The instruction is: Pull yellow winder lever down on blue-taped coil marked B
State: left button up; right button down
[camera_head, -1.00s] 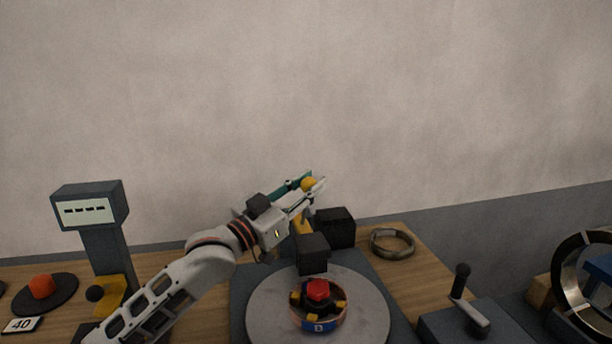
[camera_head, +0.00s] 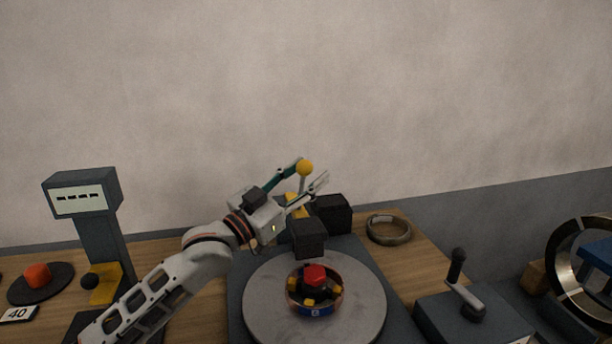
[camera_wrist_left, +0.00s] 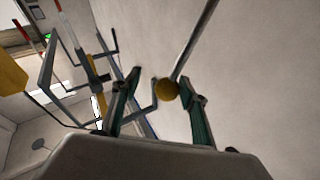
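The lever's yellow ball knob (camera_head: 305,167) stands behind the turntable, on a thin rod. My left gripper (camera_head: 314,169) is open, with one finger to each side of the knob. The left wrist view shows the knob (camera_wrist_left: 168,89) between the parted fingertips (camera_wrist_left: 165,82); contact cannot be told. The blue-taped coil marked B (camera_head: 316,312) lies on the round grey turntable (camera_head: 262,305), around a dark hub with a red cap (camera_head: 315,273) and yellow blocks. My right gripper is out of view.
Dark blocks (camera_head: 309,238) stand between lever and turntable. A metal ring (camera_head: 388,229) lies at the back right. A crank (camera_head: 466,290) stands right. A display post (camera_head: 82,195) and an orange-topped disc (camera_head: 40,284) with a "40" tag stand left.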

pick_arm(q)
jog(key=v, duration=1.2)
jog(key=shift+r, duration=0.1)
